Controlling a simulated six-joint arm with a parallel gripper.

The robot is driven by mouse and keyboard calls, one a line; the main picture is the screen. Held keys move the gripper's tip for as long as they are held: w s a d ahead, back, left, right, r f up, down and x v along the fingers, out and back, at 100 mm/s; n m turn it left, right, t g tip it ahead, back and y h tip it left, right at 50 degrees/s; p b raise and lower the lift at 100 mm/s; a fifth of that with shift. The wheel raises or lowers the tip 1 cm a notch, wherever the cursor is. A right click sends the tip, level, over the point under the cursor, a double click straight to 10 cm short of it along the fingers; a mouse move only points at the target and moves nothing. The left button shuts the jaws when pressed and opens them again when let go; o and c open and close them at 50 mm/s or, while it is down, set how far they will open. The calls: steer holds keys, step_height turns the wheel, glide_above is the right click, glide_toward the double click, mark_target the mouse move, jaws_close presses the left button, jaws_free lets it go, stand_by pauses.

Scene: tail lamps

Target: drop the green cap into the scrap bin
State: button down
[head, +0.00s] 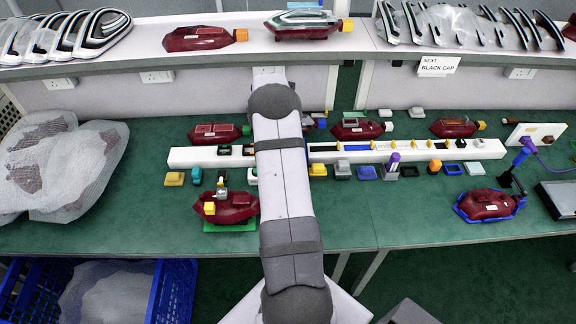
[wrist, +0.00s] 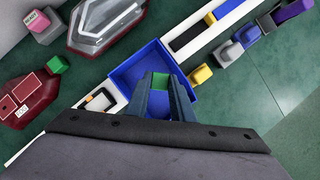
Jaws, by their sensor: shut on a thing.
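In the wrist view my gripper (wrist: 168,84) is shut on a green cap (wrist: 168,80). The cap's green face shows between the two dark fingertips. A blue open bin (wrist: 130,76), which looks like the scrap bin, lies below and around the fingertips in that view. The cap appears over the bin's inside; I cannot tell its height above the floor. In the head view my arm hides the gripper, the held cap and most of the bin.
A white rail (head: 208,155) with caps crosses the bench. A red lamp (wrist: 22,100) with a green cube (wrist: 57,64) and a clear-covered lamp (wrist: 105,22) stand beside the bin. Grey and yellow caps (wrist: 201,74) lie right. A sign (head: 438,66) reads "NEXT BLACK CAP".

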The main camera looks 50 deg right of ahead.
steer(key=shift+f+b, duration=1.45)
steer(key=shift+f, duration=0.45)
steer(key=c, duration=1.5)
jaws_free()
steer(key=shift+o, duration=0.2)
steer(key=b+v, duration=0.2)
steer(key=v, duration=0.5)
steer(key=shift+r, duration=0.15)
steer(key=shift+a, duration=0.15)
